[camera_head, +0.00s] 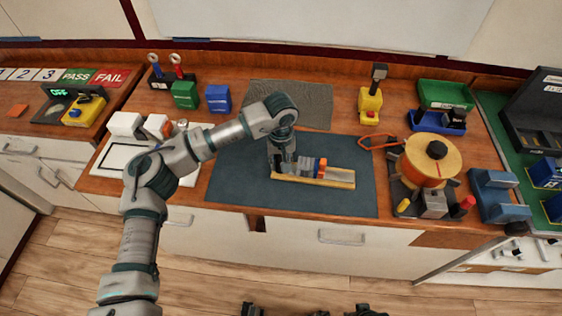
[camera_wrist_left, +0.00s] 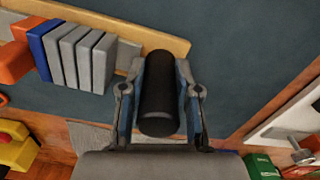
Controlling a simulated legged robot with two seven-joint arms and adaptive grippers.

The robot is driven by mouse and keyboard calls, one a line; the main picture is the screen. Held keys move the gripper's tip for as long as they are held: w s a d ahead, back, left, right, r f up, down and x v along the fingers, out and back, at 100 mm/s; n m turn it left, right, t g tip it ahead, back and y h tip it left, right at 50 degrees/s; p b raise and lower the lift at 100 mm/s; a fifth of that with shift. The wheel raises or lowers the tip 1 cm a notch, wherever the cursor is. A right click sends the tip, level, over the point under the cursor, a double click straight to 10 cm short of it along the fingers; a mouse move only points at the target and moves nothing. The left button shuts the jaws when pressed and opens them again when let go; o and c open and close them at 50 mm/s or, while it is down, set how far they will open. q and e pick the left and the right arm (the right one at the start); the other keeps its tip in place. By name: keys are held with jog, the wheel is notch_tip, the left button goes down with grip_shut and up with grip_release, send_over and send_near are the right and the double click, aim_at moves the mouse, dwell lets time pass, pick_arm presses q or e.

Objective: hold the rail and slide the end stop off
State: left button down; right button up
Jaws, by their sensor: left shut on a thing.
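The tan rail (camera_head: 343,180) lies on the dark mat, bearing a row of grey breakers (camera_head: 297,166), a blue piece (camera_head: 317,166) and an orange piece (camera_head: 322,169) that looks like the end stop. Its right stretch is bare. In the left wrist view the rail (camera_wrist_left: 115,25) runs past the fingertips, with the grey breakers (camera_wrist_left: 83,55), blue piece (camera_wrist_left: 50,48) and orange piece (camera_wrist_left: 15,62) to the left. My left gripper (camera_head: 283,163) is at the rail's left end. It is shut on a black cylinder (camera_wrist_left: 158,95); I cannot tell whether this is fixed to the rail.
The dark mat (camera_head: 240,180) is clear around the rail. An orange spool (camera_head: 430,160), an orange-handled tool (camera_head: 377,141) and a yellow block with a switch (camera_head: 370,103) stand right of or behind it. Green (camera_head: 184,95) and blue (camera_head: 218,98) blocks stand at the back left.

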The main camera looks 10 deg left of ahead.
jog(key=shift+f, duration=0.3)
dwell(0.4)
jog(key=shift+w+r, duration=0.1)
jog(key=shift+r, duration=0.05)
dwell(0.3)
dwell(0.5)
